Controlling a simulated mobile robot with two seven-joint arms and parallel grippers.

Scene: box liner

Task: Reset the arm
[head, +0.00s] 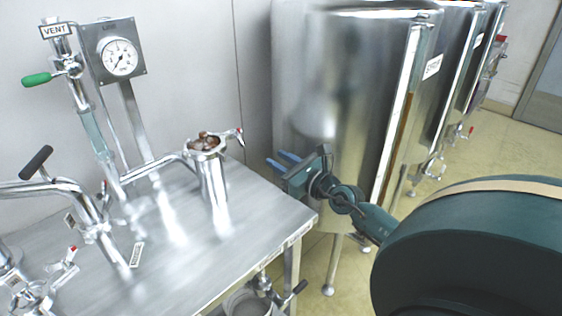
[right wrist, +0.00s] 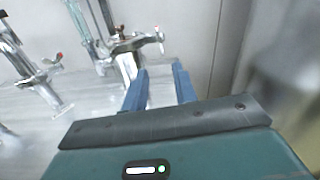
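My right gripper (head: 282,160) is in the head view, just past the right end of the steel table, in front of a tall steel tank. Its two blue fingers are apart with nothing between them. In the right wrist view the gripper (right wrist: 160,78) also shows open and empty, its fingers pointing toward the wall and the steel canister. The right arm comes in from the lower right of the head view. My left gripper is in neither view.
A steel table (head: 255,225) carries a canister (head: 212,175) with brown contents, pipes and valves. A gauge (head: 119,57) and a green-handled valve (head: 38,79) stand at the back left. Tall tanks (head: 345,100) stand right of the table. Yellowish floor (head: 490,150) is open at the right.

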